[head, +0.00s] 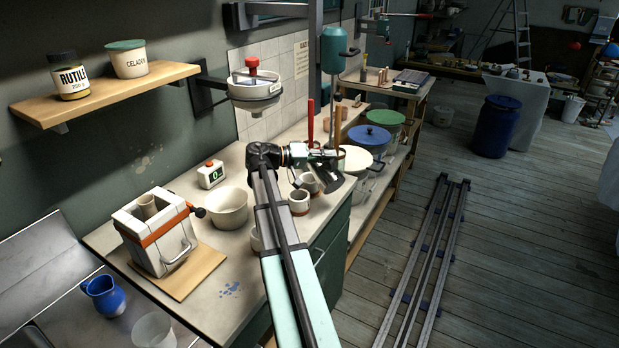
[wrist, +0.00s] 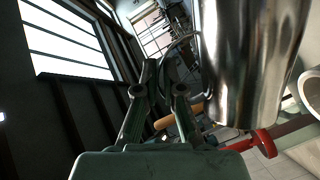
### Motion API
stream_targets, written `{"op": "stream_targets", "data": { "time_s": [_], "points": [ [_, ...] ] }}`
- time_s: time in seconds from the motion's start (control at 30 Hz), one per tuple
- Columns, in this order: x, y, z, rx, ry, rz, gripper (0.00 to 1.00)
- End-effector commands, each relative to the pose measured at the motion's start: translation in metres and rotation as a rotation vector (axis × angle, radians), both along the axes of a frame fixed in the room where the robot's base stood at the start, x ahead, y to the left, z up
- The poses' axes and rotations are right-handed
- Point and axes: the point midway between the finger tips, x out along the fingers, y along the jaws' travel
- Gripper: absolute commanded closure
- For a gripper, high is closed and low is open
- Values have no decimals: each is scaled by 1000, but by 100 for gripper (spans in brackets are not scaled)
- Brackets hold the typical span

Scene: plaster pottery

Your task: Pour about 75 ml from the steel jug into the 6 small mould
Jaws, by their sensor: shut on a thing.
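The shiny steel jug (wrist: 250,60) fills the right of the wrist view. Its thin curved handle (wrist: 178,42) runs to between the fingers of my gripper (wrist: 165,85), which is shut on it. In the head view my gripper (head: 330,158) is over the right part of the workbench, near small cups, and the jug is small and dark there. I cannot tell its exact tilt or what is in it. A white plaster mould (head: 143,238) with an orange strap stands on a wooden board at the bench's left, apart from the jug. I cannot read a 6 on it.
Small cups (head: 299,202) stand below my arm. A wall-mounted device (head: 256,92) hangs above. A blue jug (head: 104,296) is at lower left.

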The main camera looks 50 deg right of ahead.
Motion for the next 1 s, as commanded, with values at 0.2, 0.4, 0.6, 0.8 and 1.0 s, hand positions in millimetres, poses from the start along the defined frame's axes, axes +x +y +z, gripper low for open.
{"op": "stream_targets", "data": {
  "time_s": [0.2, 0.4, 0.6, 0.8, 1.0],
  "points": [
    [2, -1, 4, 5, 22, 0, 100],
    [4, -1, 6, 12, 44, 0, 100],
    [6, -2, 8, 16, 64, 1, 100],
    [9, -3, 9, 24, 87, 1, 100],
    [11, -3, 9, 26, 98, 1, 100]
  ]
}}
